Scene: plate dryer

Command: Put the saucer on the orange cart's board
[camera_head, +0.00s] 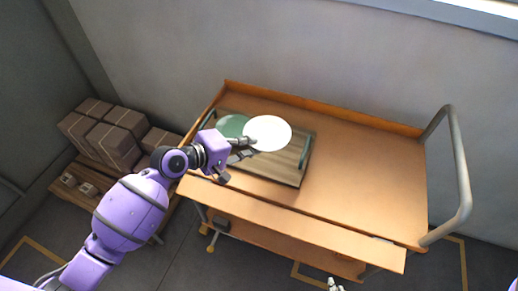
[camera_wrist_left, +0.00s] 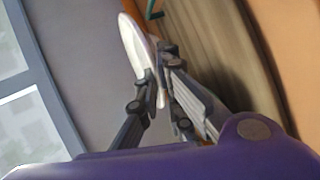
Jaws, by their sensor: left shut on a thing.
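A white saucer (camera_head: 268,133) is held at its edge by my left gripper (camera_head: 250,148), whose fingers are shut on it. In the left wrist view the saucer (camera_wrist_left: 131,42) shows nearly edge-on, with its rim between the fingers (camera_wrist_left: 158,88). In the head view it overlaps the wooden board (camera_head: 289,173) on the orange cart (camera_head: 370,170). The left wrist view suggests it is tilted and above the board (camera_wrist_left: 225,55); the exact gap is unclear. A small part of my right gripper (camera_head: 335,285) shows at the bottom edge; its jaw state is unclear.
A green plate (camera_head: 231,125) lies on the board's left part, partly behind the saucer. The board has dark green handles at its ends. The cart's right side is bare, with a grey push handle (camera_head: 462,165) beyond. Brown boxes (camera_head: 108,140) stand left of the cart.

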